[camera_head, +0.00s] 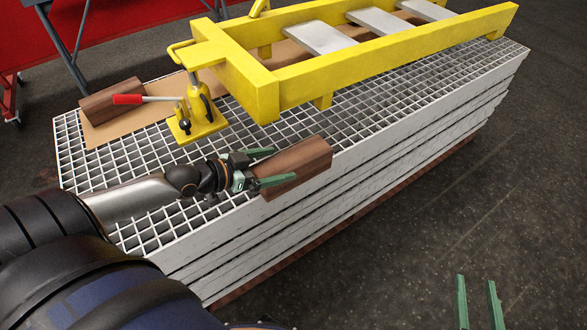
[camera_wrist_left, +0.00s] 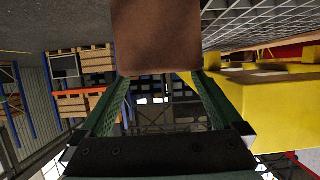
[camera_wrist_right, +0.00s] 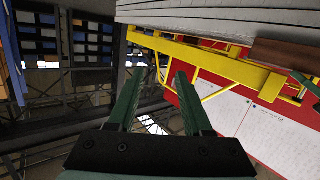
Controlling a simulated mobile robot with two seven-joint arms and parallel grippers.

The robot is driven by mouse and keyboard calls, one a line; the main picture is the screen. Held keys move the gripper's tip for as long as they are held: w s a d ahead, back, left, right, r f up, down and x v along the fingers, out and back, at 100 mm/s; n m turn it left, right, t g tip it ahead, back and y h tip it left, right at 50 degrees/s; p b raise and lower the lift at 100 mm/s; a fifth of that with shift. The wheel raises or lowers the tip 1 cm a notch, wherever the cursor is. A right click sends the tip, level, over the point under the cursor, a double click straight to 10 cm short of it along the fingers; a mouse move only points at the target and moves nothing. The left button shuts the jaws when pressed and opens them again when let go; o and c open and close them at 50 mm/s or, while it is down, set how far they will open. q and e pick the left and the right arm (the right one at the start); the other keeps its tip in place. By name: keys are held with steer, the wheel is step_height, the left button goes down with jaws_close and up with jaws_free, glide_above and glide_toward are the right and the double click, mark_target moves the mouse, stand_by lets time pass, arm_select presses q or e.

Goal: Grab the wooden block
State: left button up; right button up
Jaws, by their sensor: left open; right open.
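A brown wooden block (camera_head: 300,166) lies near the front edge of the grating stack. A second wooden block (camera_head: 111,101) lies at the far left on a brown sheet. My left gripper (camera_head: 284,164) is open at the left end of the nearer block, with its green fingers along that end. In the left wrist view the block (camera_wrist_left: 157,36) fills the space at the fingertips; whether the fingers touch its sides I cannot tell. My right gripper (camera_head: 476,281) is open and empty, low at the right over the floor. The right wrist view shows its spread fingers (camera_wrist_right: 158,88).
A yellow frame (camera_head: 258,92) stands on the grating (camera_head: 380,112) behind the nearer block. A yellow jack (camera_head: 198,108) with a red-handled lever stands left of the frame, near my left gripper. The dark floor (camera_head: 500,200) at the right is clear.

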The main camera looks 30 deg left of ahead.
mark_target(292, 158)
arm_select(q)
steer(key=shift+w+d+f, duration=0.15)
steer(key=shift+w+d, duration=0.05)
steer(key=shift+w, duration=0.2)
steer(key=b+x, duration=0.2)
steer(key=x, duration=0.2)
steer(key=shift+w, duration=0.55)
arm_select(e)
step_height(292, 158, up, 12)
steer(key=n+t+y, duration=0.2)
steer(key=t+y, duration=0.1)
steer(key=t, duration=0.1)
steer(key=shift+a+n+t, duration=0.3)
steer(key=shift+a+t, duration=0.05)
steer(key=shift+t, duration=0.05)
arm_select(q)
steer(key=shift+c, duration=0.2)
jaws_close()
